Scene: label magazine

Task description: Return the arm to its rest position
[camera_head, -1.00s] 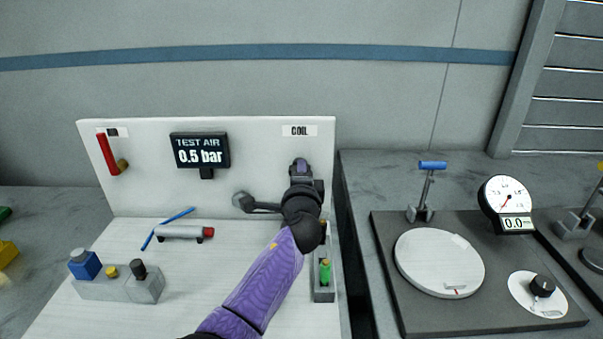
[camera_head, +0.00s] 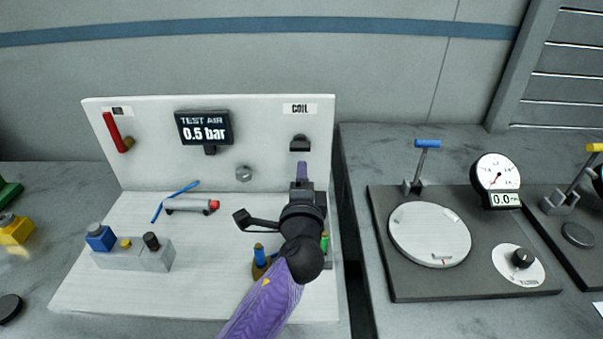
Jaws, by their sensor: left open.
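My left arm, in a purple sleeve (camera_head: 262,308), reaches up from the bottom of the head view. Its dark gripper (camera_head: 302,172) is open and hangs over the right part of the white bench fixture, in front of the upright panel (camera_head: 265,125). A purple tip shows at its far end; the jaws are seen mostly from behind. The black holder (camera_head: 300,143) under the COIL label is clear of the gripper, a little beyond it. My right gripper is not in view.
The panel has a TEST AIR display (camera_head: 204,128) reading 0.5 bar and a red lever (camera_head: 112,131). A blue-tipped brass piece (camera_head: 260,258) and a partly hidden green piece (camera_head: 324,243) stand close by the arm.

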